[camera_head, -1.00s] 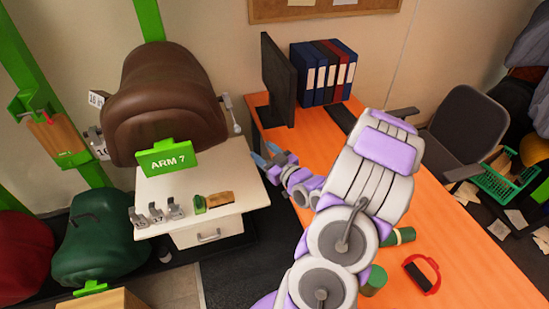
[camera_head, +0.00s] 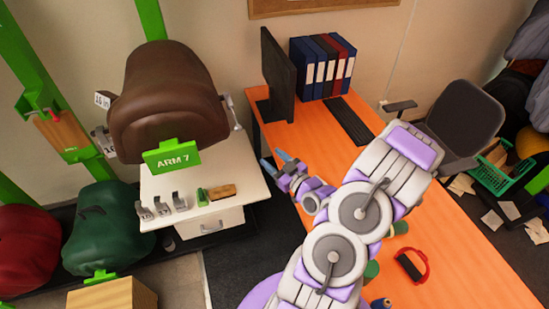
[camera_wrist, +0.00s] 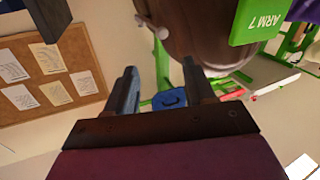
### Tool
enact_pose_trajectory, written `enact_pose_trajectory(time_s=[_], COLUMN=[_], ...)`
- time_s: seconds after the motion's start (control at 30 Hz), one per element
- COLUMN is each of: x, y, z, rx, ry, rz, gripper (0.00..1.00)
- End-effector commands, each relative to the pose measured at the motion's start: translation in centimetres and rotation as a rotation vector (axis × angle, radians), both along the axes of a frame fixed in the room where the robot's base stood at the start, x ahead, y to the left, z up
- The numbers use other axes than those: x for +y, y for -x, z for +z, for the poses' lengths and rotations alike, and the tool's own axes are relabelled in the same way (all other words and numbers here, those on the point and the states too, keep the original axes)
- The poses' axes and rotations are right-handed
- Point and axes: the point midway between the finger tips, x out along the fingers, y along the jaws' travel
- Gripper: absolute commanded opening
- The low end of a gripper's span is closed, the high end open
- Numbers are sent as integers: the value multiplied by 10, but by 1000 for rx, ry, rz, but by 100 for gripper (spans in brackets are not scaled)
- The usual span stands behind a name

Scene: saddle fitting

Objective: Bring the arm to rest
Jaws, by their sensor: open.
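My gripper (camera_head: 278,160) is open and empty, held above the orange desk (camera_head: 448,235) near its left edge. My arm reaches up from the bottom of the head view and folds over the desk. In the wrist view the two fingers of my gripper (camera_wrist: 158,92) stand apart with nothing between them. The brown saddle (camera_head: 168,100) sits on a green rack, left of my gripper and apart from it. The saddle also shows at the top of the wrist view (camera_wrist: 190,25), beside the green ARM 7 sign (camera_wrist: 262,18).
A monitor (camera_head: 277,75), keyboard (camera_head: 349,120) and binders (camera_head: 322,68) stand on the desk behind my arm. The white cabinet (camera_head: 225,178) bears several metal pieces. A chair (camera_head: 462,125) stands beyond the desk.

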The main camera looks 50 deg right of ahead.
Motion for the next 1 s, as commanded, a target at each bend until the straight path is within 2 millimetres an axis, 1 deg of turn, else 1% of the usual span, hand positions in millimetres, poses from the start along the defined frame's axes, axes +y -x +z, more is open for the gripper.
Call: enact_pose_trajectory(time_s=[0.47,0.57,0.67,0.8,0.83,0.9,1.0], x=[0,4,14,32,35,43,53], y=[-1,-6,-19,-38,-41,-45,-47], z=[0,-4,-16,-37,-40,-47,-51], rx=[2,37,137,362,409,524,676], ry=[1,7,20,53,62,75,93], rz=[2,20,65,134,143,158,161], gripper=[54,54,54,54,54,54,54])
